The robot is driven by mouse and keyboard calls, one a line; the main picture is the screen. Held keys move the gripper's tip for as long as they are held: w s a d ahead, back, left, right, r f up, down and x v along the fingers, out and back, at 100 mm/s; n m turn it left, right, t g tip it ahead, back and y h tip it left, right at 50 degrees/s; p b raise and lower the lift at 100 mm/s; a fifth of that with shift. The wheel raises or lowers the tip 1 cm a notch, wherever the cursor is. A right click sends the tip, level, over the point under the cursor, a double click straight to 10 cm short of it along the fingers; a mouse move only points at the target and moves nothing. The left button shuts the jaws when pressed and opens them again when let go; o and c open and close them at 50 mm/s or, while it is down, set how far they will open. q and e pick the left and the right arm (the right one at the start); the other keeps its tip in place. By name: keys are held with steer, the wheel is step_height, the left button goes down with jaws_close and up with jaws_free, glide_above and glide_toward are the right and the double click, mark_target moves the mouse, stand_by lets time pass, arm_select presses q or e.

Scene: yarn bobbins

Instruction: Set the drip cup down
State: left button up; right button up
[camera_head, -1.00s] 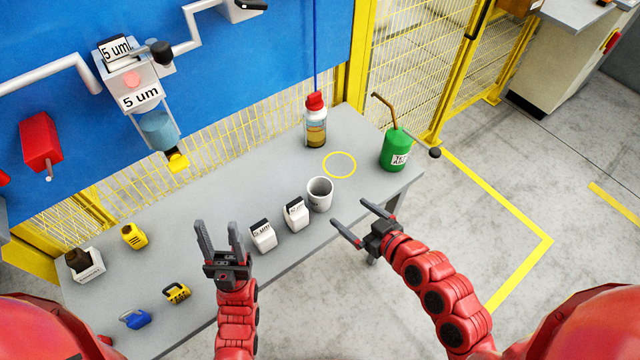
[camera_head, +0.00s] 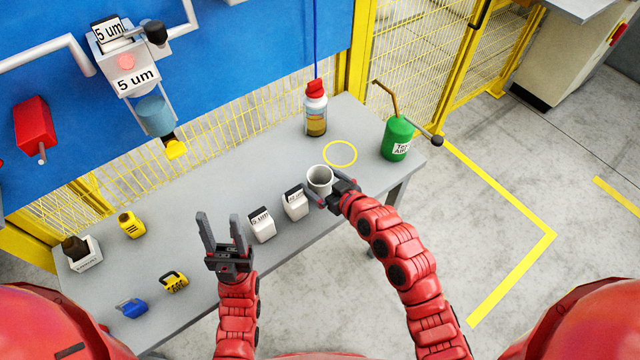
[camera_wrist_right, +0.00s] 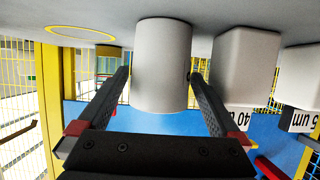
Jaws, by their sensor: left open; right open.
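The drip cup, a white cup (camera_head: 319,179), stands upright on the grey table near its front edge. My right gripper (camera_head: 325,190) is open around it, one finger on each side. In the right wrist view the cup (camera_wrist_right: 163,65) stands between the two open fingers (camera_wrist_right: 160,85), with a gap at the left finger; contact at the right finger is hard to tell. My left gripper (camera_head: 220,228) is open and empty, left of the white filter boxes. A yellow ring (camera_head: 340,154) is marked on the table behind the cup.
Two white boxes (camera_head: 295,205) (camera_head: 261,226) stand just left of the cup. A red-capped bottle (camera_head: 316,115) and a green can (camera_head: 397,140) stand farther back. Padlocks (camera_head: 173,282) lie at the left. The table (camera_head: 215,180) is bare in the middle.

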mark_target(314, 175)
steer(key=x, duration=0.3)
steer(key=shift+w+a, duration=0.15)
steer(key=shift+w, duration=0.1)
steer(key=c, duration=1.3)
steer(key=shift+r, duration=0.15)
